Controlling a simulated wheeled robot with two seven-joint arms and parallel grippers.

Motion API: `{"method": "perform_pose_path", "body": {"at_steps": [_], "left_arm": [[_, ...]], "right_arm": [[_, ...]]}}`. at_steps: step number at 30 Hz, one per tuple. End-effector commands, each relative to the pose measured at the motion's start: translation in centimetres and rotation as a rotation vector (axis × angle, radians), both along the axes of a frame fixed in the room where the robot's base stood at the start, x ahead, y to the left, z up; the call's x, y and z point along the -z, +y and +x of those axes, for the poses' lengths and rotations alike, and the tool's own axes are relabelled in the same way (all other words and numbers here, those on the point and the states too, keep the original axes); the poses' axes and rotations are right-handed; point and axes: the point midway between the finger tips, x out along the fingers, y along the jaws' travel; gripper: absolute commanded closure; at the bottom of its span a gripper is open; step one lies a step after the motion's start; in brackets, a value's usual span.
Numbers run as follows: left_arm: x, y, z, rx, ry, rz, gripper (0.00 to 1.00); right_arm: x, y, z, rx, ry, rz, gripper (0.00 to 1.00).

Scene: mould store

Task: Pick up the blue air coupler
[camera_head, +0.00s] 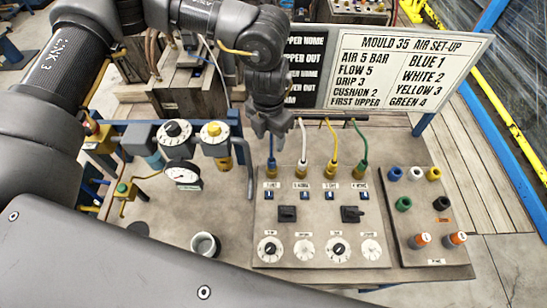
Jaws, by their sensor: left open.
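A blue coupler (271,165) on a hose end stands upright on the grey panel, leftmost in a row with a white (303,158), a yellow (332,164) and a green one (360,167). A separate round blue piece (395,174) sits on the right-hand board; I cannot tell whether it is a coupler or a socket. My left gripper (271,134) points down just above and behind the blue hose coupler. It is open with nothing seen in it, and it hides the hose's upper part. My right gripper is not in view.
The panel (320,232) has switches and dials in front of the hoses. A gauge (182,174) and regulators stand left, with a cup (205,244) nearer. The right-hand board (420,215) carries several coloured pieces. A set-up sign (400,68) stands behind.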

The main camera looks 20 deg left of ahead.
Motion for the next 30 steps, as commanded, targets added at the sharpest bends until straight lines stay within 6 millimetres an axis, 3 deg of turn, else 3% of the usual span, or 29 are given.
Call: {"method": "perform_pose_path", "body": {"at_steps": [7, 15, 22, 26, 30], "left_arm": [[1.2, 0.1, -0.4, -0.014, 0.017, 0.008, 0.51], [5.1, 0.1, -0.4, -0.013, 0.016, 0.007, 0.51], [6.0, 0.0, -0.3, -0.012, 0.011, 0.006, 0.51], [6.8, -0.2, -0.4, -0.011, 0.014, 0.008, 0.51], [8.9, -0.4, -0.3, -0.012, 0.014, 0.008, 0.51]], "right_arm": [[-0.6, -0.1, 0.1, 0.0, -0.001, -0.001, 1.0], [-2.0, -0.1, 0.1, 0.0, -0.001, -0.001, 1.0], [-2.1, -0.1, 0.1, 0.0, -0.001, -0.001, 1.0], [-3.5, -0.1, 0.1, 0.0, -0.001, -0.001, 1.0], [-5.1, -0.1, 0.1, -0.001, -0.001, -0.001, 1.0]]}}
